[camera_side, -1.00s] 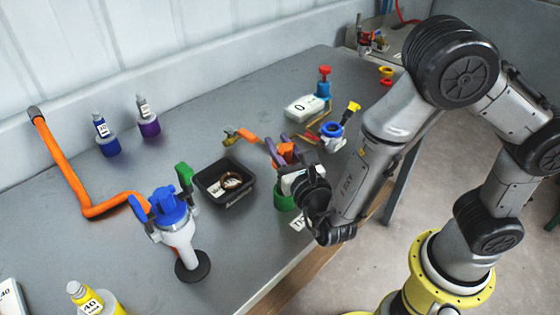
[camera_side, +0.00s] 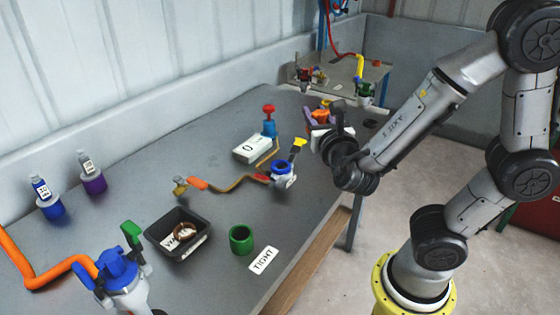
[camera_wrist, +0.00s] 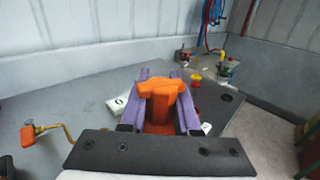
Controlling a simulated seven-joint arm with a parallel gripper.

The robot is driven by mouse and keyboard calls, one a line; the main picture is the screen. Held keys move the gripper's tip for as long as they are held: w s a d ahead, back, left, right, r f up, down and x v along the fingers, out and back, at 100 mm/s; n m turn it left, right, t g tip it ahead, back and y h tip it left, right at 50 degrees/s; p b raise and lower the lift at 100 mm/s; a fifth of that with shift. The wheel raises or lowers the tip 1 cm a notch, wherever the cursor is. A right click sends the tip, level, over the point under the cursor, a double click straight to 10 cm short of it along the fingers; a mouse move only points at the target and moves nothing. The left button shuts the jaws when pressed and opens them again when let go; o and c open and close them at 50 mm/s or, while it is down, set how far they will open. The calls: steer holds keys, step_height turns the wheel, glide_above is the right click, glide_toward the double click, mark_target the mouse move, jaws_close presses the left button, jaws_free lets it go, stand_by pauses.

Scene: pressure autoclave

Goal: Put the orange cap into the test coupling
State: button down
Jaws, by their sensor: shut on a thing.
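My gripper (camera_side: 316,119) has purple fingers and is shut on the orange cap (camera_side: 321,115). It holds the cap raised near the far right end of the table. In the wrist view the orange cap (camera_wrist: 161,105) stands between the two purple fingers, with a wide bar-like top. A coupling with a blue ring (camera_side: 283,168) and a yellow lever stands on the table, left of and nearer than my gripper. It joins a brass pipe with an orange-handled valve (camera_side: 198,184). I cannot tell for sure that this is the test coupling. My fingers partly hide the cap's lower part.
A green cup (camera_side: 241,239) stands empty beside a "TIGHT" label (camera_side: 263,260). A black tray (camera_side: 157,233) holds a brown ring. A white gauge box (camera_side: 251,149) and a red-topped blue fitting (camera_side: 269,121) stand behind the coupling. A far bench (camera_side: 375,72) carries more fittings.

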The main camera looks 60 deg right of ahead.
steer(key=shift+w+d+f, duration=0.7)
steer(key=shift+w+f, duration=1.4)
steer(key=shift+w+d+f, duration=0.65)
steer(key=shift+w+f, duration=1.4)
steer(key=shift+f, duration=0.1)
steer(key=shift+w+d+f, duration=0.7)
steer(key=shift+w+f, duration=1.4)
steer(key=shift+f, duration=0.6)
steer(key=c, duration=0.6)
jaws_free()
steer(key=shift+c, duration=0.2)
